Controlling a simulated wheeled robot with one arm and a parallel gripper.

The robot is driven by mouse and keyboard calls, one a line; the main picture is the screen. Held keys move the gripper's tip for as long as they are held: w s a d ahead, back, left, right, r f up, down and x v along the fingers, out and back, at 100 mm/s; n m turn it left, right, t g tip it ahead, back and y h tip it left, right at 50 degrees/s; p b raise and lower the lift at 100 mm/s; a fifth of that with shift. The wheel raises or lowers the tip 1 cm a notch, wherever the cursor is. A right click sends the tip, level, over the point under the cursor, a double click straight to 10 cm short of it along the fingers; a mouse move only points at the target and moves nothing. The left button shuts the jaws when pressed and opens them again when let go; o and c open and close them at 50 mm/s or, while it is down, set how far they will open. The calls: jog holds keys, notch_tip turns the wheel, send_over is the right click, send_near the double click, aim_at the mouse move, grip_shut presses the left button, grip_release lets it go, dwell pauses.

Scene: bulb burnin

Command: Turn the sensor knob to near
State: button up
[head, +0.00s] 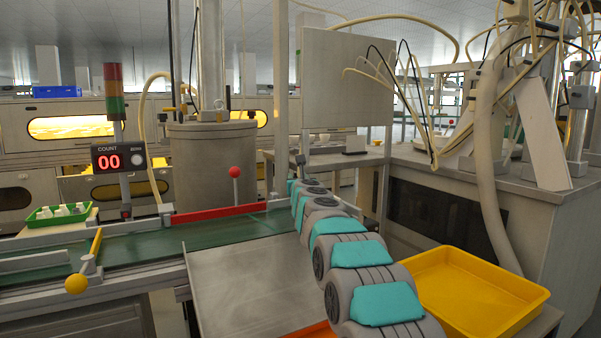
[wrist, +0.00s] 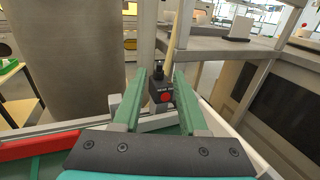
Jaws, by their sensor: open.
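The sensor (wrist: 160,108) is a small dark box with a red round face and small white lettering too small to read. A black knob (wrist: 158,70) stands on its top. In the head view the sensor (head: 301,160) is a small dark shape just beyond the end of my arm. My gripper (wrist: 160,78) is open, its two green fingers on either side of the sensor and knob in the picture, with gaps on both sides. I cannot tell how far the fingertips reach or which setting the knob points to.
A green conveyor (head: 140,248) with a red rail (head: 220,213) runs below. A red-ball lever (head: 235,173) and a yellow-ball lever (head: 76,284) stand along it. A large grey cylinder (wrist: 65,60) is left of my gripper. A yellow tray (head: 465,285) lies at right.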

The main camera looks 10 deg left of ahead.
aim_at(296, 173)
jog(key=shift+r+p+x, duration=0.1)
jog(key=shift+p+x, duration=1.05)
jog(key=shift+p, duration=0.3)
jog(key=shift+r+p+x, duration=0.15)
jog(key=shift+p+x, duration=1)
jog(key=shift+p, duration=0.3)
jog(key=shift+p+x, duration=0.85)
jog(key=shift+p, duration=0.3)
jog(key=shift+w+a+f+p, duration=0.1)
jog(key=shift+w+f+p, duration=0.15)
jog(key=shift+f+p, duration=0.1)
grip_shut()
